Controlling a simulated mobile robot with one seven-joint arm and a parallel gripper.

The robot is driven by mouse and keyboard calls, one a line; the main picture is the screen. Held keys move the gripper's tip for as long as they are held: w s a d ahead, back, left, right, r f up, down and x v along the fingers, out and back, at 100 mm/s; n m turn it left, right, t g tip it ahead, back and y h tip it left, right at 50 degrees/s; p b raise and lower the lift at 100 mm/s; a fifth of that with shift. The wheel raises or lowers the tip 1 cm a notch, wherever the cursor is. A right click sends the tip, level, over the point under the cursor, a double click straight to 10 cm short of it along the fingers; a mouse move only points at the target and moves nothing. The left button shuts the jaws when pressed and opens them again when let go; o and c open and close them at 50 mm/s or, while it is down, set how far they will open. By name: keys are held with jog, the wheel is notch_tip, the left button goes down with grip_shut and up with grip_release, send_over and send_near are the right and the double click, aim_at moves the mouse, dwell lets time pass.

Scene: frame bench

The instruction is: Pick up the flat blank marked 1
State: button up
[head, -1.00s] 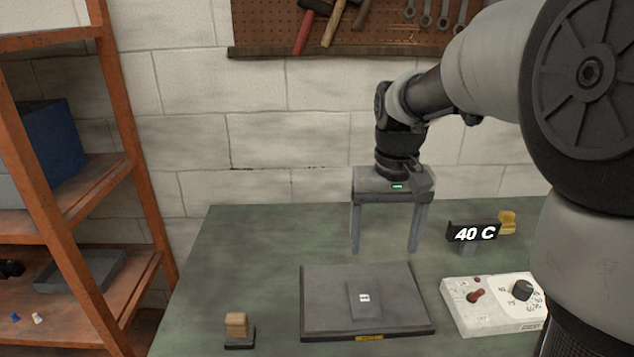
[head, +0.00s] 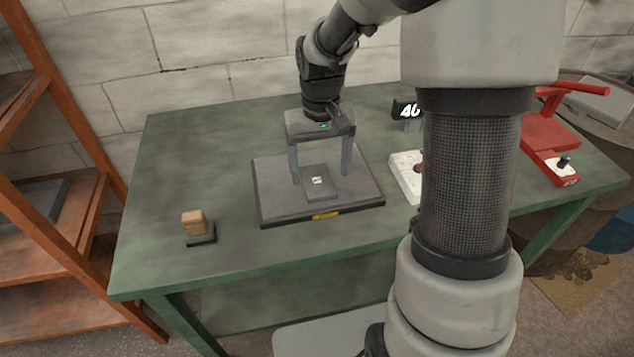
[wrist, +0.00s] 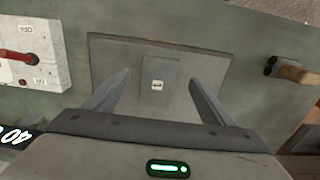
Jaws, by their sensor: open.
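The flat blank (head: 321,185) is a thin grey rectangle with a small white label. The label's mark is too small to read surely in the head view. It lies on a dark grey plate (head: 272,205) with a yellow tag on its front edge. The blank also shows in the wrist view (wrist: 158,72), lying on the plate (wrist: 110,52). My gripper (head: 321,180) is open and points down over the plate. In the wrist view its two fingers (wrist: 157,78) stand wide apart, one on each side of the blank, with nothing between them touching it.
A wooden block on a dark base (head: 194,224) stands on the green bench (head: 170,165) left of the plate. A white control box (head: 405,177) and a "40" sign (head: 408,110) are at the right. A red machine (head: 552,130) stands at the bench's right end. An orange shelf (head: 60,140) is at far left.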

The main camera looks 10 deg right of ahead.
aim_at(321, 190)
notch_tip(321, 190, down, 5)
jog(key=shift+s+r, duration=0.1)
jog(key=shift+s, duration=0.05)
